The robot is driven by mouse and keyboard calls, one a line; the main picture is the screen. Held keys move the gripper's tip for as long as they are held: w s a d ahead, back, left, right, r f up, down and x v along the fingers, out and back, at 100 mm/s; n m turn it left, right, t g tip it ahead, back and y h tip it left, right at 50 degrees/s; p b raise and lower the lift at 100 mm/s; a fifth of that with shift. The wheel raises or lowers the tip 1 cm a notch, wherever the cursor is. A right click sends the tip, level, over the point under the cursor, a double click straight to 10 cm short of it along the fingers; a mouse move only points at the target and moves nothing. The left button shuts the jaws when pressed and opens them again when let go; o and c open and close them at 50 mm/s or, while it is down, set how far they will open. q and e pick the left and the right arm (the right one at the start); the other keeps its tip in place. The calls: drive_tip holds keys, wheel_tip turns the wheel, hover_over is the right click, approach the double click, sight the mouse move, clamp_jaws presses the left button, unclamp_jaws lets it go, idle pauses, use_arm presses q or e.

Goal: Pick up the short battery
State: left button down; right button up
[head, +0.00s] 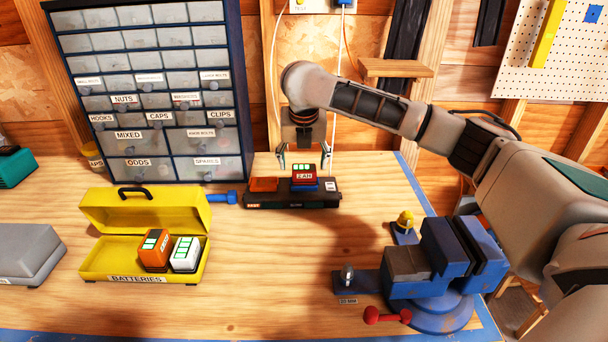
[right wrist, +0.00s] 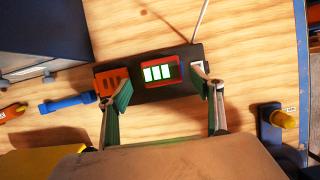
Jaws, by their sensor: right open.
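A low red battery with a dark blue base and green bars (head: 304,176) sits on the right part of a black charger (head: 265,203) at the back of the bench. Its label seems to read 2AH. My right gripper (head: 304,158) is open above this battery, pointing down. In the right wrist view the red battery (right wrist: 160,72) lies between the open fingers, slightly beyond their tips, with nothing gripped. Two taller batteries, one orange (head: 154,252) and one white (head: 186,255), stand in the open yellow box (head: 108,266) labelled BATTERIES. My left gripper is not in view.
An orange piece (head: 263,184) sits on the charger's left part. The drawer cabinet (head: 153,90) stands behind at left, with a blue tool (head: 222,197) near it. A blue vise (head: 437,262) stands at right. The bench middle is clear.

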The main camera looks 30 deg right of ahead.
sight(304, 168)
drive_tip(key=x, duration=0.3)
drive_tip(key=shift+d+f, duration=0.15)
drive_tip(key=c, duration=1.3)
wheel_tip(304, 168, up, 20)
